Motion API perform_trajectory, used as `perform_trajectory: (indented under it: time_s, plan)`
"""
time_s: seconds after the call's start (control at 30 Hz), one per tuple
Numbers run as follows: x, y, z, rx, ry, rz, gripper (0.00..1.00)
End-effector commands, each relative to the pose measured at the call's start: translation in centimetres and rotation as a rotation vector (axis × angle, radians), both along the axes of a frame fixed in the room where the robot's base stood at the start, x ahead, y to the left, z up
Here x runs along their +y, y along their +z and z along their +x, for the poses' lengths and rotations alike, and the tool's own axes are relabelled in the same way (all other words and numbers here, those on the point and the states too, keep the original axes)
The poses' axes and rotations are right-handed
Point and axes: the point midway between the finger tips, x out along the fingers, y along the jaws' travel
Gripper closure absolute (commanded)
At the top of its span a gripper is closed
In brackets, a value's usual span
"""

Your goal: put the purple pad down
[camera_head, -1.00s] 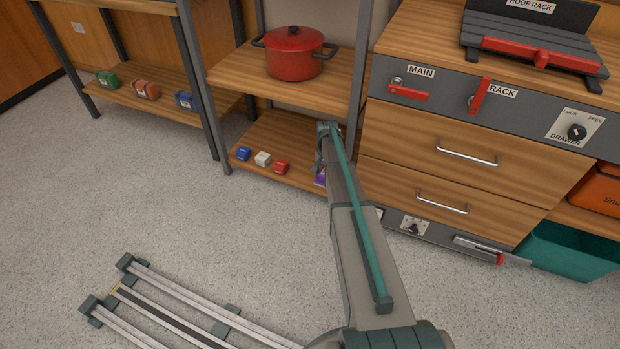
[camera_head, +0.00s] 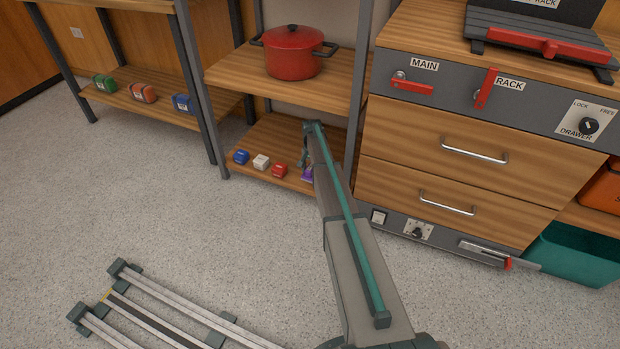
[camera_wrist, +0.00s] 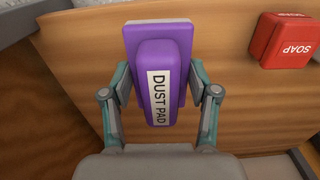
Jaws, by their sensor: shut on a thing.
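The purple pad (camera_wrist: 150,55), labelled "DUST PAD", sits between the fingers of my gripper (camera_wrist: 158,88) in the wrist view. In the head view only a small bit of the purple pad (camera_head: 307,174) shows beside my arm, at the lower wooden shelf (camera_head: 262,140). The wooden surface of the shelf lies behind the pad in the wrist view. I cannot tell whether the pad touches it.
A red pot (camera_head: 293,52) is on the shelf above. A drawer cabinet (camera_head: 440,175) stands to the right.

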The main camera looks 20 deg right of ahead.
Motion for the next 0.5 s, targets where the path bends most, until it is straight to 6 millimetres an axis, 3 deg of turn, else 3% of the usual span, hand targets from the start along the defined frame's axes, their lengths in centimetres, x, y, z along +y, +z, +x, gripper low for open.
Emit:
perform_trajectory:
  time_s: [0.23, 0.37, 0.5]
  plan:
    - [-0.1, -2.5, 2.0, 0.000, 0.001, 0.000, 0.73]
    - [0.0, -4.2, 1.6, 0.000, 0.000, 0.000, 0.73]
    - [0.0, -4.5, 1.6, -0.001, 0.000, 0.000, 0.73]
